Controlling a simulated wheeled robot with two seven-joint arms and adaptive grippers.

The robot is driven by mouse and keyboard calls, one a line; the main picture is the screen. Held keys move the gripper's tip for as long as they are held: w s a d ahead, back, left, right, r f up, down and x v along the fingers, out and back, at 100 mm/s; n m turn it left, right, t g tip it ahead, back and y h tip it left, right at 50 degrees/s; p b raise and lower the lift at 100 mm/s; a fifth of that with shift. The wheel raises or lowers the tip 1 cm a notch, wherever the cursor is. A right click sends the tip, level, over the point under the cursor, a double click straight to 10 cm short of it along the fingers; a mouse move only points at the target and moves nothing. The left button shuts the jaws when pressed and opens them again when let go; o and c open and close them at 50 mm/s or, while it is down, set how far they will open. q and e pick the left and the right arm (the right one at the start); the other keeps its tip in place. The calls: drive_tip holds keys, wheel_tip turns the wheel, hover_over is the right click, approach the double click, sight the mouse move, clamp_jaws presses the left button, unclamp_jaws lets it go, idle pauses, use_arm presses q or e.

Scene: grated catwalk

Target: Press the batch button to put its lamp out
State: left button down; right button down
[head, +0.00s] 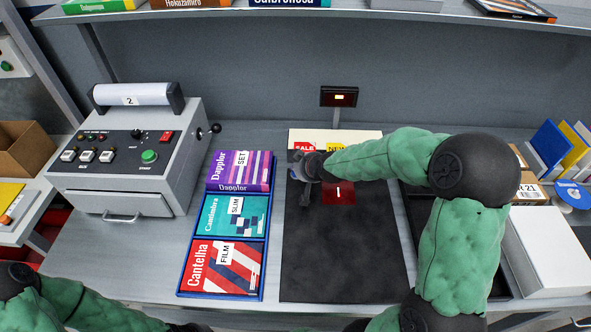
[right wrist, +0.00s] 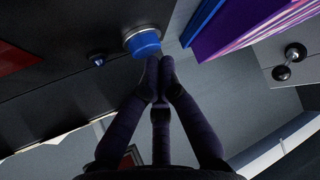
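A blue domed button (right wrist: 145,42) in a silver ring sits on a dark surface in the right wrist view. A small blue fitting (right wrist: 97,59), perhaps its lamp, is to its left; I cannot tell if it is lit. My right gripper (right wrist: 158,72) is shut and empty, its fingertips right at the button's edge; I cannot tell if they touch. In the head view my right gripper (head: 300,166) is at the upper left of the black mat (head: 340,250) and hides the button. My left arm is at the lower left, its gripper (head: 188,327) barely in frame.
A blue tray (head: 262,240) of books lies left of the mat. A grey machine (head: 137,160) with buttons stands further left. A small display (head: 339,97) stands behind the mat. A white box (head: 550,250) is at the right.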

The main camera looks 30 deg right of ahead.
drive_tip(key=shift+r+p, duration=2.35)
drive_tip(key=shift+r, duration=0.45)
drive_tip(key=shift+f, duration=0.1)
